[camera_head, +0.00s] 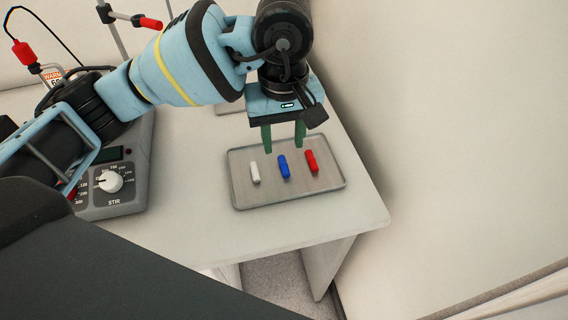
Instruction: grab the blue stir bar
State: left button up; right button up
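The blue stir bar (284,167) lies in the middle of a shallow metal tray (240,200). A white stir bar (255,172) lies to its left and a red stir bar (312,161) to its right, both in the tray. My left gripper (284,150) hangs fingers down over the tray's far part. Its two green fingers are apart with nothing between them. In the picture the fingertips are just above the blue bar; their exact height over the tray is hard to tell. My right gripper does not show.
A stirrer hotplate with a white STIR knob (110,181) stands left of the tray, under my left arm. The white table (365,205) has bare surface in front of the tray and ends close to its right. A pale wall rises at the right.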

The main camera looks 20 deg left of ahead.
aim_at(283, 162)
pick_arm(q)
jog(key=shift+w+a+f+p, duration=0.1)
jog(key=shift+f+p, duration=0.05)
jog(key=shift+f, duration=1.25)
jog(key=shift+w+f+p, duration=0.1)
jog(key=shift+f+p, duration=0.05)
jog(key=shift+f, duration=1.25)
grip_shut()
